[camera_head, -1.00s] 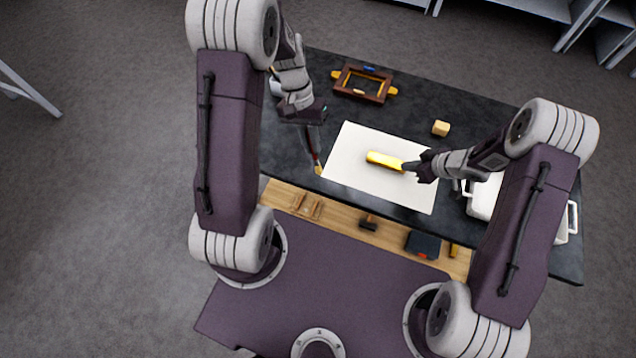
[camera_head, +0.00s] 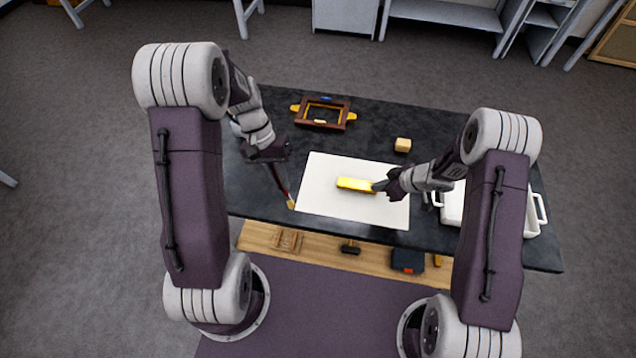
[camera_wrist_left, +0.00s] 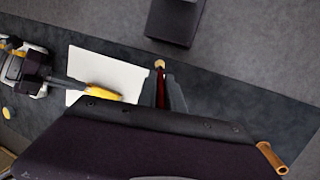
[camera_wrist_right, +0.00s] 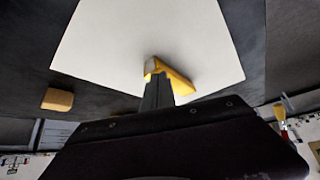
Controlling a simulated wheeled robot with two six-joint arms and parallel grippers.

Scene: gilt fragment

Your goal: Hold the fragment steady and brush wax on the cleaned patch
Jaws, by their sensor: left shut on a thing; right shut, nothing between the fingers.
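The gilt fragment (camera_head: 355,184), a yellow-gold bar, lies on a white sheet (camera_head: 325,170) on the dark table. My right gripper (camera_head: 380,186) is shut and empty, its fingertips at the fragment's right end. In the right wrist view the fingertips overlap the fragment (camera_wrist_right: 180,82); whether they press on it I cannot tell. My left gripper (camera_head: 274,172) is shut on a brush (camera_head: 290,203) with a red handle and pale yellow tip, pointing down beside the sheet's front left corner, apart from the fragment. The brush (camera_wrist_left: 160,85) also shows in the left wrist view. No cleaned patch is discernible.
A brown frame with yellow handles (camera_head: 298,113) lies at the back. A tan block (camera_head: 402,145) sits behind the sheet. A white tray (camera_head: 452,208) stands on the right, partly behind my right arm. A wooden strip (camera_head: 325,249) with small tools runs along the front.

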